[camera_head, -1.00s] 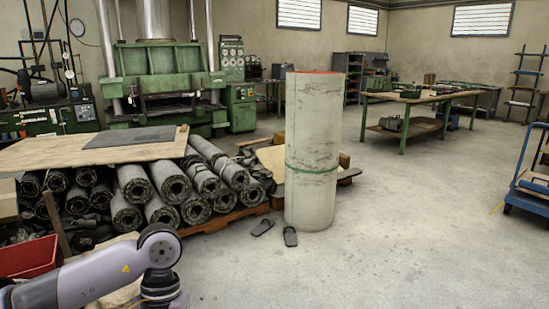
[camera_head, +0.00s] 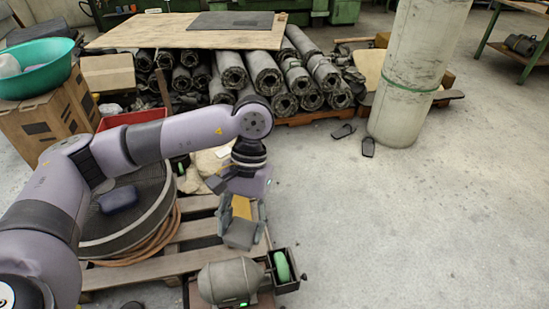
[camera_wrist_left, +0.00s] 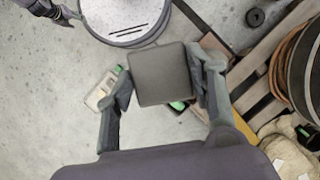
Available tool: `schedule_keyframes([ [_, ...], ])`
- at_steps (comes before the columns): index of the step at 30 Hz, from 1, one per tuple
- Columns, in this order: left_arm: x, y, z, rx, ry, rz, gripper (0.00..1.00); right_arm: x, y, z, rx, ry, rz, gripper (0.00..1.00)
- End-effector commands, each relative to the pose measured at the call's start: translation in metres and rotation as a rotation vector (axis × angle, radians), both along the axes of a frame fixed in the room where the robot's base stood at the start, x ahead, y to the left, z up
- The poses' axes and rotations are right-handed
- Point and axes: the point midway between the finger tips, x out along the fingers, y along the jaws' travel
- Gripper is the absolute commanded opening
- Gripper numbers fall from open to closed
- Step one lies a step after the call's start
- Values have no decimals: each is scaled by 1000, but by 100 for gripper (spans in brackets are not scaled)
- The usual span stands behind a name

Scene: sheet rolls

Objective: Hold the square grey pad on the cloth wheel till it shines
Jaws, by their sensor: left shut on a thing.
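The square grey pad (camera_head: 240,235) is between the fingers of my left gripper (camera_head: 238,218), which is shut on it. In the left wrist view the pad (camera_wrist_left: 160,75) shows its flat dark face, gripped at its two side edges. Below it in the head view stands a machine with a grey motor (camera_head: 229,281). A green wheel (camera_head: 283,266), possibly the cloth wheel, sits in an open dark housing at its right. The pad appears above and left of this wheel, apart from it. What looks like my right gripper (camera_wrist_left: 45,11) shows partly in the wrist view; its opening is unclear.
A wooden pallet (camera_head: 165,266) lies under the arm, with a round drum (camera_head: 160,221) bearing a small dark block (camera_head: 119,200). Rolls (camera_head: 265,72) are stacked behind. A tall pale roll (camera_head: 408,75) stands at right. Floor (camera_head: 410,230) to the right is clear.

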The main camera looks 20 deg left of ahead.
Motion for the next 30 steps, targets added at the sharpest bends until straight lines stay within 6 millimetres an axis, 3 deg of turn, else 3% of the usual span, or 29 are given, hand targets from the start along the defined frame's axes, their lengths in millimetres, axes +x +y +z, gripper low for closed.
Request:
schedule_keyframes([
  [5, 17, -13, 16, 15, -101, 50, 20, 1, 0, 3, 0, -2, 0, 57],
  [11, 60, -45, 65, 18, -359, 223, 20, 1, 0, 9, 1, -3, 0, 57],
  [21, 113, -103, 175, -144, -758, 582, 20, 1, 1, 18, 1, -3, 0, 57],
  [30, 126, -147, 285, -430, -979, 888, 20, 1, 1, 25, 2, -4, 0, 57],
])
